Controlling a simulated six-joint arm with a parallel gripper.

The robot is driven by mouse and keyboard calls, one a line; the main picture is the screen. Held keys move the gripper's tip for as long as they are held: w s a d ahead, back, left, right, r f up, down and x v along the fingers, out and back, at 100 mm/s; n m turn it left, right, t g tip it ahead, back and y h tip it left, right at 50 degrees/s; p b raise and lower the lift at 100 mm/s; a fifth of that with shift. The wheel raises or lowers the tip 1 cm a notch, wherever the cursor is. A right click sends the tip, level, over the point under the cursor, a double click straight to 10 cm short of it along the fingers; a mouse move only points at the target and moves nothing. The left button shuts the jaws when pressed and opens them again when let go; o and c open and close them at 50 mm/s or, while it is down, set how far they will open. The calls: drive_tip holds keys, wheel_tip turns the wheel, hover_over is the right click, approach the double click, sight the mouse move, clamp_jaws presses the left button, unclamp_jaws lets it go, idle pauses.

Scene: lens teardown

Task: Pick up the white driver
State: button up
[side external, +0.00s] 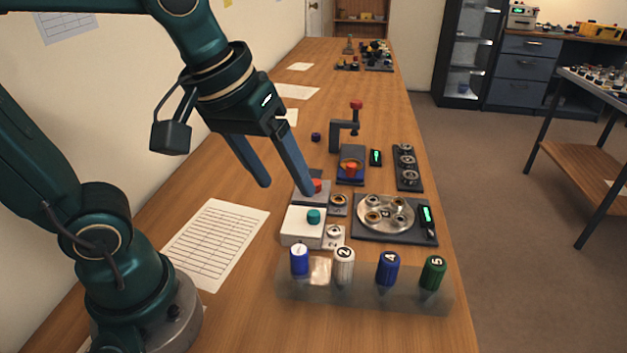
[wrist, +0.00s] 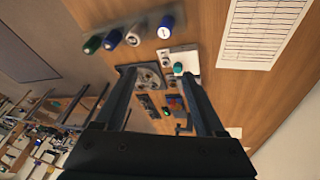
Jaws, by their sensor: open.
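The white driver (side external: 344,262), marked 2, stands upright in a translucent rack (side external: 365,295) at the front of the bench. Its lower part is seen only dimly through the rack. It also shows in the wrist view (wrist: 133,37), at the upper left among the other drivers. My gripper (side external: 286,188) is open and empty, above the bench and farther back than the rack. In the wrist view its two fingers (wrist: 158,75) are spread apart, well away from the white driver.
Blue (side external: 299,260), blue 4 (side external: 388,268) and green 5 (side external: 433,272) drivers share the rack. Behind it are a white block with a teal knob (side external: 314,216), a round metal plate (side external: 385,214) and a black clamp stand (side external: 337,136). A printed sheet (side external: 215,245) lies left.

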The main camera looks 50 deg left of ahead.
sight(344, 252)
drive_tip(key=w+d+f+g, duration=0.1)
drive_tip(key=w+d+f, duration=0.1)
drive_tip(key=w+d+f+n+g, duration=0.1)
drive_tip(key=w+d+f, duration=0.1)
drive_tip(key=f, duration=0.1)
drive_tip(key=w+d+f+g, duration=0.2)
drive_tip(key=f, duration=0.1)
drive_tip(key=shift+w, duration=0.15)
drive_tip(key=shift+f, duration=2.65)
clamp_jaws()
